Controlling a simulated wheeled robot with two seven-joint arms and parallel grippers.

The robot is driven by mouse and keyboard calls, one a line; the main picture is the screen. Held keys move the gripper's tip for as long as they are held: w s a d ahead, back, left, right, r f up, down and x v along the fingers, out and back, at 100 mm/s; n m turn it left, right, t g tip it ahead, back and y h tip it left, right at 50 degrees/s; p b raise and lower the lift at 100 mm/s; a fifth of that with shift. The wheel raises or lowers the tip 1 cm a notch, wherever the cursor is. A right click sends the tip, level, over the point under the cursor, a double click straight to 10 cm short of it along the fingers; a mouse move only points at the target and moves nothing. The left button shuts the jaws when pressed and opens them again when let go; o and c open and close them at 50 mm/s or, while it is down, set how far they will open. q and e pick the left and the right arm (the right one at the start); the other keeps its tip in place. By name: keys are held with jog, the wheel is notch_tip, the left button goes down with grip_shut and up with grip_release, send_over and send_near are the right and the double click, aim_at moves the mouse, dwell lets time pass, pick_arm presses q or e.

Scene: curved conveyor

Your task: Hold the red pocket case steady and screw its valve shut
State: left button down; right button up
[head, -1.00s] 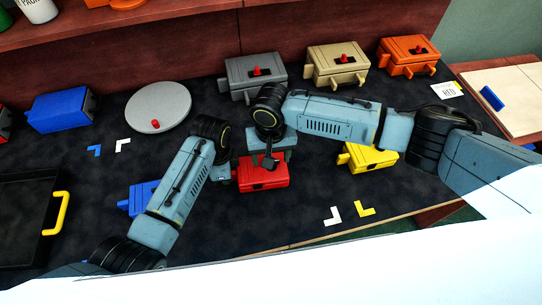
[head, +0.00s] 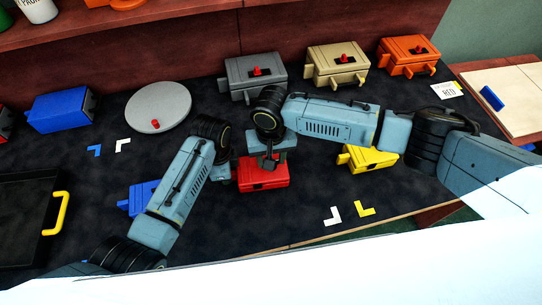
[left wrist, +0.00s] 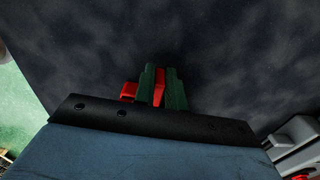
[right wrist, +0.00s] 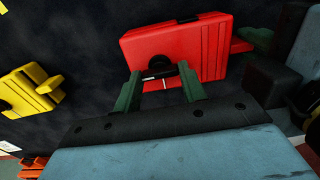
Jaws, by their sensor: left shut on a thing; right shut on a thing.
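The red pocket case (head: 264,180) lies on the dark mat in the middle of the head view. My left gripper (head: 232,173) is at its left side. In the left wrist view, the green fingers (left wrist: 160,78) are shut on a narrow red part of the case (left wrist: 159,90). My right gripper (head: 268,162) reaches down over the case. In the right wrist view, its fingers (right wrist: 159,82) stand either side of the valve (right wrist: 160,70), a dark round piece on the case's broad face (right wrist: 200,45), and are shut on it. My right wrist partly hides the case's top in the head view.
A yellow case (head: 372,158) lies to the right and a blue case (head: 140,196) to the left. Grey (head: 253,88), tan (head: 322,72) and orange (head: 408,62) cases stand behind. A grey disc (head: 158,102) and a black tray (head: 25,225) are at left. The mat's front middle is clear.

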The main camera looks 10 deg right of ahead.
jog(key=n, duration=0.9)
jog(key=shift+n, duration=0.3)
jog(key=n, duration=0.4)
jog(key=shift+n, duration=2)
jog(key=o, duration=1)
